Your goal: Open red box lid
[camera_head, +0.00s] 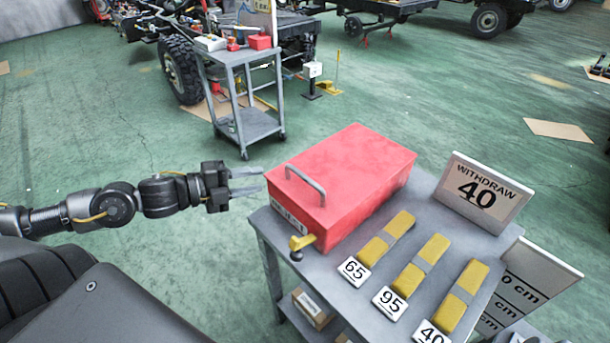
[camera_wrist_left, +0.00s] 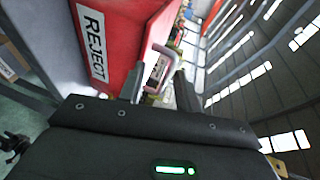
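The red box (camera_head: 345,185) stands on the grey cart, its lid closed, with a grey handle (camera_head: 306,184) on the lid near its left edge. In the left wrist view the red box (camera_wrist_left: 115,45) shows a REJECT label (camera_wrist_left: 92,45) on its side, and the handle (camera_wrist_left: 163,62) appears beyond my fingers. My left gripper (camera_head: 256,181) is open, just left of the box and apart from the handle in the head view. My right gripper is not in view.
On the cart top (camera_head: 332,283), several yellow blocks (camera_head: 386,240) with number cards lie right of the box. A WITHDRAW 40 sign (camera_head: 481,193) stands behind them. A yellow piece (camera_head: 301,243) sits at the cart's front left edge. Another cart (camera_head: 245,95) stands farther back; green floor between is clear.

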